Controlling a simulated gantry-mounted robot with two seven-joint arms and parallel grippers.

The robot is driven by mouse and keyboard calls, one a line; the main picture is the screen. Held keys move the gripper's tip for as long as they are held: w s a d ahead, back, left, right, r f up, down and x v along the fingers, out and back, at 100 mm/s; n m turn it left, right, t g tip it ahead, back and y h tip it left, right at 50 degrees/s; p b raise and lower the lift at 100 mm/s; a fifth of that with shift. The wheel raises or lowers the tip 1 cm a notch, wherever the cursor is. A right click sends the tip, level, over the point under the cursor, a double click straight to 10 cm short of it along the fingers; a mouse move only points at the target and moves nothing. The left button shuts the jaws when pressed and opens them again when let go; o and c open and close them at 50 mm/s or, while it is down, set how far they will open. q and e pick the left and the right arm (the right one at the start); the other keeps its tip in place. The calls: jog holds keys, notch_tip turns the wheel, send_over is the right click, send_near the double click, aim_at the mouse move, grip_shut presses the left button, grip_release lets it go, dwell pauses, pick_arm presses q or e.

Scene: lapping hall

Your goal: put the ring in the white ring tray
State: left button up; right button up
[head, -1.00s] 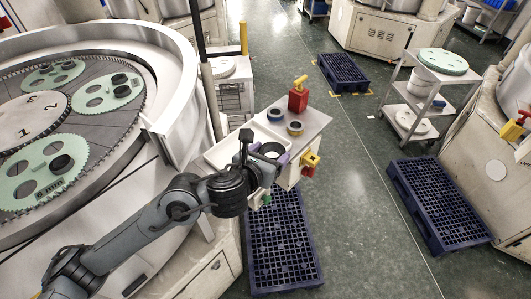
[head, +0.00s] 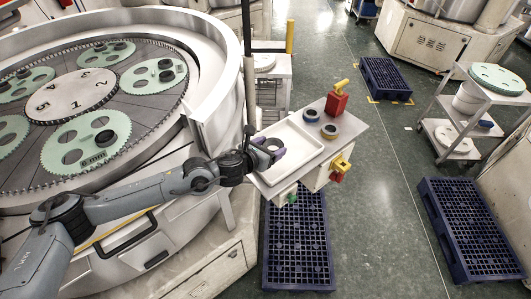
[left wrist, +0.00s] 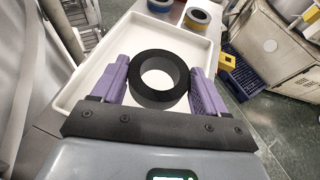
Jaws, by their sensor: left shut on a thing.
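A black ring (left wrist: 137,76) is pinched between the purple fingers of my left gripper (left wrist: 160,82) in the left wrist view. The white ring tray (left wrist: 188,38) lies beneath and beyond the ring. In the head view, my left gripper (head: 270,149) is over the left part of the white tray (head: 300,141), and the ring is mostly hidden by the gripper. The ring appears to be over the tray floor; whether it touches the floor is hard to tell. My right gripper is not in view.
A blue-banded ring (head: 311,115) and a yellow-banded ring (head: 329,131) stand on the bench beside the tray. A red box with a yellow handle (head: 337,103) stands behind them. The large lapping machine (head: 215,65) stands to the left. The tray floor right of the gripper looks clear.

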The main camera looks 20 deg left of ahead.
pick_arm(q)
jog(key=shift+w+a+f, duration=0.25)
jog(key=shift+a+f, duration=0.1)
jog(key=shift+a, duration=0.15)
jog(key=shift+w+a+f, duration=0.25)
jog(key=shift+a+f, duration=0.05)
jog(key=shift+a, duration=0.15)
jog(key=shift+f+p, duration=0.3)
jog(key=shift+f, duration=1.7)
jog(key=shift+f, duration=0.2)
jog(key=o, duration=1.2)
jog(key=shift+c, duration=0.2)
jog(key=shift+r, duration=0.15)
